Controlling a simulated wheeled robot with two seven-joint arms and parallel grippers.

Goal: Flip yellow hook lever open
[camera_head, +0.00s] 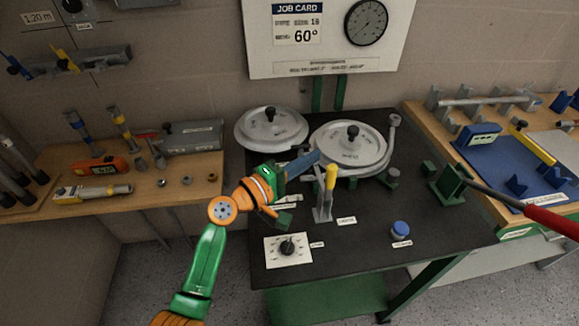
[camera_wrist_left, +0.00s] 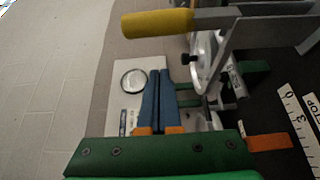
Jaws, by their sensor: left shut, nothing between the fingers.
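The yellow hook lever (camera_head: 331,177) stands upright on a grey bracket (camera_head: 322,207) on the dark bench, its yellow grip at the top. In the left wrist view its yellow grip (camera_wrist_left: 157,22) lies across the top, with a grey bar running to the right. My left gripper (camera_head: 313,158) has its blue fingers shut and empty. They point right, just left of and near the top of the lever in the head view. In the left wrist view the shut fingertips (camera_wrist_left: 157,74) are below the yellow grip, apart from it in the picture. My right gripper is not in view.
Two round grey plates with black knobs, a left one (camera_head: 270,128) and a right one (camera_head: 348,147), are behind the lever. A dial panel (camera_head: 288,249) and a blue button (camera_head: 400,229) are in front. A red-handled bar (camera_head: 550,222) extends at the right.

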